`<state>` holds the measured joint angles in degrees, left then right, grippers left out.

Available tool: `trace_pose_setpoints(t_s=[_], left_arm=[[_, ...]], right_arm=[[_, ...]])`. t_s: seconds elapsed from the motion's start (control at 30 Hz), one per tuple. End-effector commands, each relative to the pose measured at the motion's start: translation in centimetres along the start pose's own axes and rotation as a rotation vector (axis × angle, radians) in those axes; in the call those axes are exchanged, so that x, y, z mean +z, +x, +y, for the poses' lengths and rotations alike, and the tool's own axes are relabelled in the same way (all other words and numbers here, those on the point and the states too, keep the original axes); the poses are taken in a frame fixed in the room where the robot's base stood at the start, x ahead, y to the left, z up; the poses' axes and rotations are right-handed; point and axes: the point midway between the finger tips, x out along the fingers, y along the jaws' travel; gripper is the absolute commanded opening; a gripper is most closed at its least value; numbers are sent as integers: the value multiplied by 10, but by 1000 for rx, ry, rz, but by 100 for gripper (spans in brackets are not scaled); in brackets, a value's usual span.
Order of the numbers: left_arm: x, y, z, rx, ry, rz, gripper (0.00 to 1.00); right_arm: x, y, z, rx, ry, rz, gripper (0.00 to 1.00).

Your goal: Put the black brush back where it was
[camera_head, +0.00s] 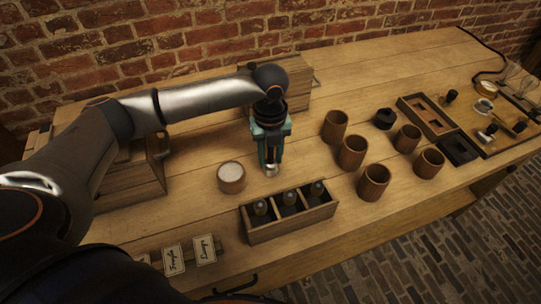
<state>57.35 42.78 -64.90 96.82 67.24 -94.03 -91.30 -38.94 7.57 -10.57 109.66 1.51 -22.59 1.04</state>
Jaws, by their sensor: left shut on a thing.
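My left gripper (271,160) points down over the middle of the table. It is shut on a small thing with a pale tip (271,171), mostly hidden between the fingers. I cannot tell whether this is the black brush. The gripper is behind a wooden box with three compartments (292,228) and to the right of a round wooden jar with a white top (231,177). Each compartment holds a dark rounded thing. My right gripper is not in view.
Several brown cups (352,153) and a black round thing (384,118) stand to the right. A wooden holder (427,116) and a tray with small tools lie farther right. A wooden box (298,85) stands behind the gripper.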

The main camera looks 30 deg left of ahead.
Motion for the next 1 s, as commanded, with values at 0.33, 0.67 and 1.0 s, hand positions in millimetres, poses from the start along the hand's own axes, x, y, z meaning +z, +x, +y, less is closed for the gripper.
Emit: trace_pose_setpoints(t_s=[0.33,0.67,1.0], left_arm=[[0,5,0,-1,0,0,0],[0,6,0,-1,0,-1,67],[0,-1,0,-2,0,-2,67]], right_arm=[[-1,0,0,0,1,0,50],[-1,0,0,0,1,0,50],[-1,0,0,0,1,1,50]])
